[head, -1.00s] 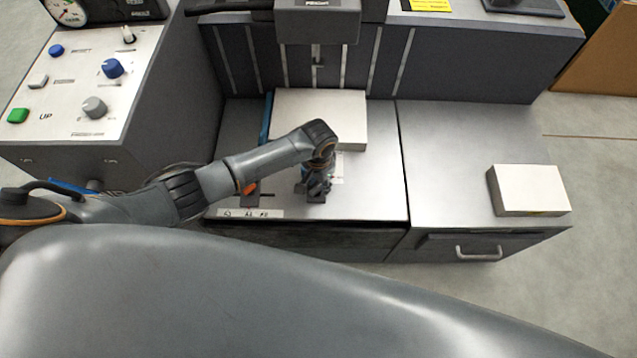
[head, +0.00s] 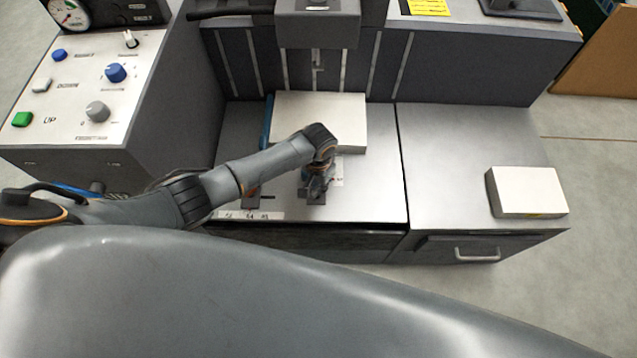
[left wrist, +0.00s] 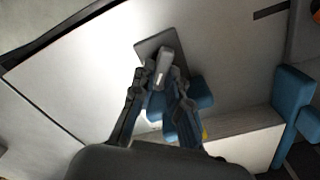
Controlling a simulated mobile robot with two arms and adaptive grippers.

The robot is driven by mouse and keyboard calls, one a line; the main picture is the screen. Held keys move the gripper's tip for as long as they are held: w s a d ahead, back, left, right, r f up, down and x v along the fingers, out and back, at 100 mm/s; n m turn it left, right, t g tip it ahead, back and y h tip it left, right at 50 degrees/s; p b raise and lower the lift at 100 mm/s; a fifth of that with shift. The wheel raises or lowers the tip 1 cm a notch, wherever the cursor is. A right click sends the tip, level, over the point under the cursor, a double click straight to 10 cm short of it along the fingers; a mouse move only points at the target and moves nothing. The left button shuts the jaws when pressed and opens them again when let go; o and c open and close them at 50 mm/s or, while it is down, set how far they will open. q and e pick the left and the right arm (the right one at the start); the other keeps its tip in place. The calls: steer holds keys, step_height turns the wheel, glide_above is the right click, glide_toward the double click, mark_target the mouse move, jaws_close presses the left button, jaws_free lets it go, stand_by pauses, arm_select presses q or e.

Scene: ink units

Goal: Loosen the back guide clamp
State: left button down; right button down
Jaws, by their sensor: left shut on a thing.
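The back guide clamp is a small grey lever (left wrist: 166,60) on a dark flat plate (left wrist: 148,46), seen in the left wrist view. My left gripper (left wrist: 162,82) is shut on the lever, one finger on each side. A blue guide part (left wrist: 200,92) sits beside and partly behind the fingers. In the head view my left gripper (head: 315,186) points down at the front of the metal table (head: 370,195), in front of the paper stack (head: 340,108). The wrist hides most of the clamp there. My right gripper is not in view.
A blue side guide (head: 267,122) stands along the stack's left edge. A control panel (head: 75,100) with knobs is at the left. Another white stack (head: 527,192) lies on the right side surface (head: 455,150). Dark machine housing (head: 470,60) rises behind the table.

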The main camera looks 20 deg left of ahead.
arm_select(q)
steer(key=n+p, duration=0.3)
steer(key=shift+s+r, duration=0.1)
steer(key=shift+r, duration=0.1)
steer(key=n+p, duration=0.1)
steer(key=n, duration=0.1)
steer(key=n+p, duration=0.1)
steer(key=n, duration=0.2)
steer(key=shift+a+f+p, duration=0.1)
steer(key=shift+a+p, duration=0.1)
steer(key=shift+p, duration=0.15)
steer(key=n+p, duration=0.1)
steer(key=n, duration=0.3)
steer(key=shift+a+p, duration=0.15)
steer(key=shift+p, duration=0.25)
steer(key=shift+s+a+f+n+p, duration=0.1)
steer(key=shift+n+p, duration=0.15)
steer(key=shift+n, duration=0.95)
steer(key=shift+a+n+p, duration=0.1)
steer(key=shift+n+p, duration=0.15)
steer(key=shift+n, duration=0.95)
steer(key=c, duration=1.3)
jaws_free()
